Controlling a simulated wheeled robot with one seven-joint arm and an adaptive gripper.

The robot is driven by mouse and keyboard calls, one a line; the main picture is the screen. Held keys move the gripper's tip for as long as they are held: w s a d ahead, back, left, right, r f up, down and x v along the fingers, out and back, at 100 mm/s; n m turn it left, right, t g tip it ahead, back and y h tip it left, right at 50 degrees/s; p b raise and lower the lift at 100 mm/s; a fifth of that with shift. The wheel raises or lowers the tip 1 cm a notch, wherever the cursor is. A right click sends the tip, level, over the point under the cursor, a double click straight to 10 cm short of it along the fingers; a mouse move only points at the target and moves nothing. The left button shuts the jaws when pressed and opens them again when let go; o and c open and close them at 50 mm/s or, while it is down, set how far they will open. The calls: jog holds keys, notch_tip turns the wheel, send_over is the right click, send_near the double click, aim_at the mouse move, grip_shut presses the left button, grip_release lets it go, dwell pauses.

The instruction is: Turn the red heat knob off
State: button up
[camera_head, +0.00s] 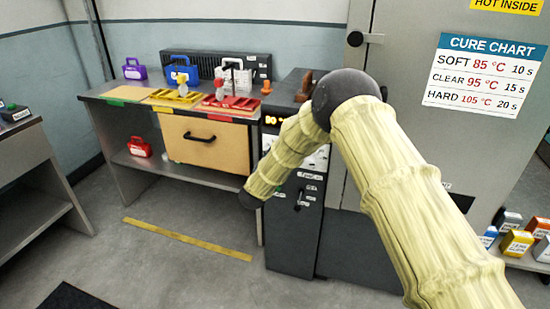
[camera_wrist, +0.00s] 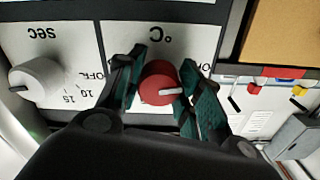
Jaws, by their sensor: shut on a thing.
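The red heat knob (camera_wrist: 157,84) is on a white panel marked °C, which appears upside down in the wrist view. Its white pointer line points to the picture's right. My gripper (camera_wrist: 160,72) has one dark green finger on each side of the knob and is shut on it. The fingers cover part of the scale around the knob, so its marks are mostly hidden. In the head view my arm blocks the knob and gripper.
A grey-white seconds knob (camera_wrist: 36,82) is left of the red knob in the wrist view. In the head view, the dark control unit (camera_head: 292,235) stands between a workbench (camera_head: 128,114) with coloured trays and a grey cabinet (camera_head: 450,135) bearing a cure chart (camera_head: 485,75).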

jog(key=shift+s+f, duration=0.1)
jog(key=shift+f, duration=0.1)
jog(key=o, duration=1)
jog(key=shift+r, duration=0.1)
jog(key=shift+o, duration=0.2)
jog(key=v, duration=1.2)
